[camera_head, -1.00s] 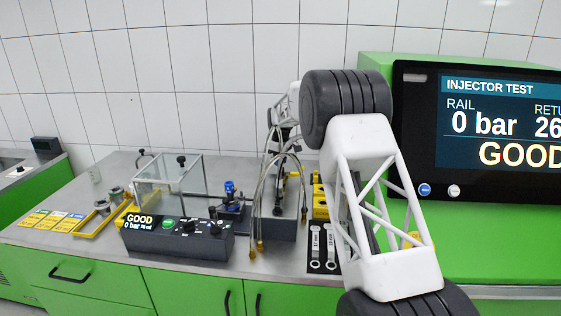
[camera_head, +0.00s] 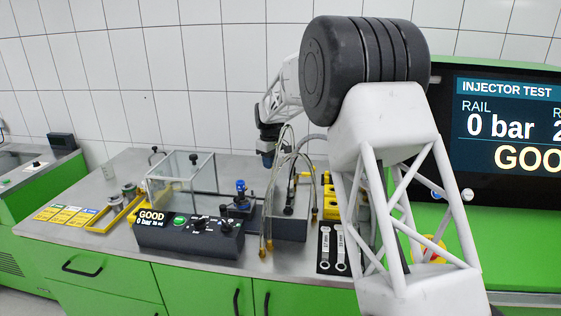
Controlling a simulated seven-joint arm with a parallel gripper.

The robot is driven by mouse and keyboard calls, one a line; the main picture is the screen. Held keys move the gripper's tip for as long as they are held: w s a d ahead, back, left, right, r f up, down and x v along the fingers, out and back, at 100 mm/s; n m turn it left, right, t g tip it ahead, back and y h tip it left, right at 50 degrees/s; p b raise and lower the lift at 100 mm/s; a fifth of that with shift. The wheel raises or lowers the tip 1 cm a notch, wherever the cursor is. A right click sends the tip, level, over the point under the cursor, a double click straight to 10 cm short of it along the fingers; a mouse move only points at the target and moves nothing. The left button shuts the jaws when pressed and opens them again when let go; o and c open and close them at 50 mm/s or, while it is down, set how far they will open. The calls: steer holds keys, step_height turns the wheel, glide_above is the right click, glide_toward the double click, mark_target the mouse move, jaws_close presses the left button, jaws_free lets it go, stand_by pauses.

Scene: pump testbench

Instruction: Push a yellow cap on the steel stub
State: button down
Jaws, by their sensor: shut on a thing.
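My gripper (camera_head: 268,159) is small and dark at the end of my arm, behind the upright hoses and above the back of the bench. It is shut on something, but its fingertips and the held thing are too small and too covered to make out. I cannot pick out a yellow cap with certainty. A yellow block (camera_head: 331,207) stands right of the hoses, partly behind my arm. The steel stub cannot be told apart among the fittings around the dark block (camera_head: 291,228) under the hoses.
Bent metal hoses (camera_head: 270,205) rise in front of my gripper. Left of them stand a blue-topped fitting (camera_head: 240,188), a clear box (camera_head: 180,170) and a control box (camera_head: 190,239) reading GOOD. Wrenches (camera_head: 332,245) lie at the front. A yellow tray (camera_head: 101,226) is at left.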

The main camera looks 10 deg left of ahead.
steer(key=s+a+r, duration=0.1)
steer(key=s, duration=0.3)
steer(key=s+a+r, duration=0.1)
steer(key=s, duration=0.3)
steer(key=s+a+r, duration=0.1)
steer(key=s, duration=0.4)
steer(key=shift+a+r, duration=0.15)
steer(key=shift+a, duration=0.2)
steer(key=shift+f, duration=0.2)
steer(key=shift+f, duration=1.9)
steer(key=shift+f, duration=0.85)
steer(key=shift+s+f, duration=0.1)
steer(key=shift+f, duration=0.3)
stand_by(0.4)
